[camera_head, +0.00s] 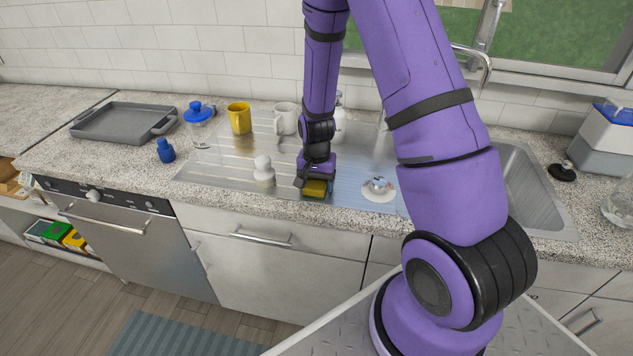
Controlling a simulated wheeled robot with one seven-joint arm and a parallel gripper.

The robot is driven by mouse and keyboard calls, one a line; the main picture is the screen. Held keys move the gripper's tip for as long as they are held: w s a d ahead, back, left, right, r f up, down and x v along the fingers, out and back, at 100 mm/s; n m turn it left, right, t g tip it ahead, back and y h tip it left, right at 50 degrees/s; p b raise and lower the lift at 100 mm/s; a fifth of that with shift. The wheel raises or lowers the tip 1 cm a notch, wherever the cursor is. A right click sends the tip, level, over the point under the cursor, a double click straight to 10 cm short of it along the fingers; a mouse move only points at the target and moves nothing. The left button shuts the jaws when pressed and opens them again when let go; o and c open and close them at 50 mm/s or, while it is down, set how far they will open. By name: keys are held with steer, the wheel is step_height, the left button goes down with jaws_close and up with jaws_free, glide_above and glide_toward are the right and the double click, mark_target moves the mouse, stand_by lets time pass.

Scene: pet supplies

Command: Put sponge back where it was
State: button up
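The sponge (314,188), yellow with a darker top, is at the front edge of the metal drainboard (225,175). My gripper (314,184) points down right over it, with a dark finger at the sponge's left side. The gripper covers the top and back of the sponge. I cannot tell whether the fingers are closed on it, or whether it rests on the drainboard or is just above it.
A white bottle-like object (263,172) stands left of the gripper, and a small white dish (379,190) lies right. A yellow mug (239,118) and a white mug (286,119) stand behind. The sink basin (530,190) is at right, partly behind my arm.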

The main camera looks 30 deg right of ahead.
steer(key=shift+o, duration=0.9)
steer(key=s+a+r+n+t, duration=0.1)
steer(key=s+r, duration=0.2)
steer(key=r, duration=0.7)
steer(key=s+a+r+n+t, duration=0.1)
steer(key=s+a+r+n, duration=0.1)
steer(key=r, duration=0.7)
steer(key=s+a+r+n, duration=0.1)
steer(key=s+r, duration=0.2)
steer(key=r, duration=0.7)
steer(key=s+a+r+n+t, duration=0.1)
steer(key=s+r+n, duration=0.1)
steer(key=s+r, duration=0.3)
steer(key=s+a+r+n+t, duration=0.1)
steer(key=s+r, duration=0.4)
steer(key=s, duration=0.5)
steer(key=shift+s+a+n+t, duration=0.3)
steer(key=shift+n+t, duration=0.3)
steer(key=shift+n, duration=0.4)
